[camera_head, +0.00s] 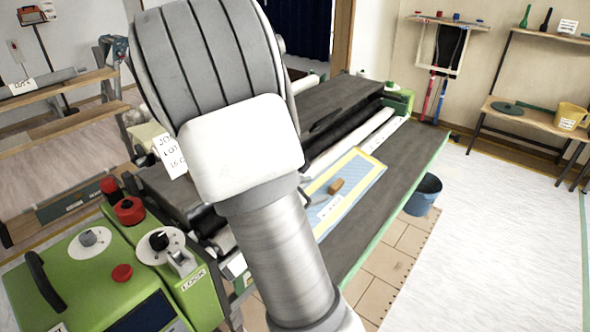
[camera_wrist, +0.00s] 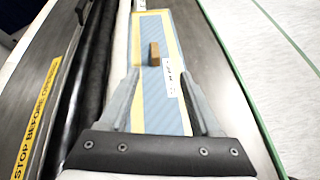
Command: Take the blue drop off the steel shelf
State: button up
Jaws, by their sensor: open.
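The blue drop (camera_head: 345,180), a flat sheet with pale blue stripes and yellow edges, lies on the machine's dark grey shelf (camera_head: 408,160). It also shows in the wrist view (camera_wrist: 155,108), with the shelf (camera_wrist: 205,55) to its right. A small brown block (camera_head: 335,187) and a white printed label (camera_head: 329,207) are on the sheet. My gripper (camera_wrist: 160,76) is open above the sheet. Its fingers appear on either side of the sheet and the block, with nothing between them held; contact cannot be told. In the head view my arm hides the gripper and part of the sheet.
White and black rollers (camera_head: 350,140) run along the sheet's left side. A green control box (camera_head: 95,270) with red knobs stands at lower left. A blue bucket (camera_head: 424,195) is on the floor beside the shelf. The pale floor at right is open.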

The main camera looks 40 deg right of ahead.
jog(key=w+d+f+n, duration=0.1)
jog(key=f+n, duration=0.1)
jog(key=b, duration=0.3)
send_near(337, 183)
jog(key=shift+t, duration=0.4)
jog(key=x, duration=0.5)
jog(key=shift+s, duration=0.3)
jog(key=shift+b+x, duration=0.3)
jog(key=shift+x, duration=2.4)
jog(key=shift+s+a+f, duration=0.1)
grip_shut()
